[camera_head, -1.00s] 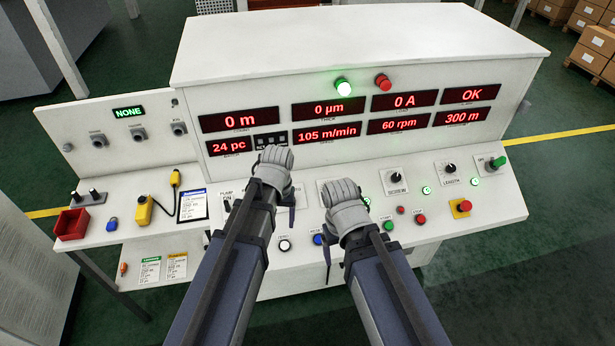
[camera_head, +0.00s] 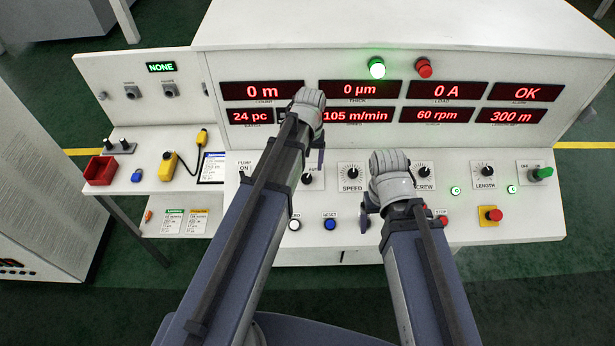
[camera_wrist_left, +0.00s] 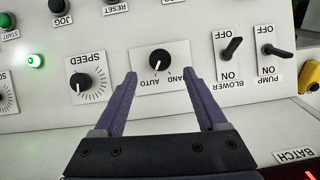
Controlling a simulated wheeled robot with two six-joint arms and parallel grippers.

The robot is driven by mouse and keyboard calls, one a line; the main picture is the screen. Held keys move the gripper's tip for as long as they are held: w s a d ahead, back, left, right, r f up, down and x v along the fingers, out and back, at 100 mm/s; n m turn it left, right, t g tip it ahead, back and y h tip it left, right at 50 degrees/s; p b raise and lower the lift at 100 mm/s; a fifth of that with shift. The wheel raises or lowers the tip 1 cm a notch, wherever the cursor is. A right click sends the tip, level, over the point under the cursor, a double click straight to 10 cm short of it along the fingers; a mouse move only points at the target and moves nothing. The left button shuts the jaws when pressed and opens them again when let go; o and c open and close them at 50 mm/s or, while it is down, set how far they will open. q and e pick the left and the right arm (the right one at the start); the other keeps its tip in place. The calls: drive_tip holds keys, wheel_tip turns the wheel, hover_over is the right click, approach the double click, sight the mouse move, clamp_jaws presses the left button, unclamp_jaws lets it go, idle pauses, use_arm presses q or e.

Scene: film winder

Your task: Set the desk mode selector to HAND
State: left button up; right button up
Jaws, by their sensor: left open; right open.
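The desk mode selector is a black knob (camera_wrist_left: 160,62) on a white plate with AUTO and HAND lettering, upside down in the left wrist view. Its white pointer mark is on the AUTO side. In the head view the selector (camera_head: 307,180) is partly hidden by my left arm. My left gripper (camera_wrist_left: 159,75) is open, its two purple fingers on either side of the knob in the picture, with nothing between them. I cannot tell how far the tips are from the panel. My right gripper (camera_head: 386,185) is over the panel near the SCREW dial; its fingers are mostly hidden.
The SPEED dial (camera_wrist_left: 80,82) and the BLOWER switch (camera_wrist_left: 231,48) flank the selector, with the PUMP switch (camera_wrist_left: 274,50) beyond. A yellow-based red button (camera_head: 490,215) is at right. A red tray (camera_head: 101,170) and yellow pendant (camera_head: 168,165) lie on the left shelf.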

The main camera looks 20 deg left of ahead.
sight(307, 177)
use_arm(q)
wheel_tip(307, 177, down, 6)
drive_tip(key=b, duration=0.5)
drive_tip(key=shift+a+r, duration=0.1)
clamp_jaws()
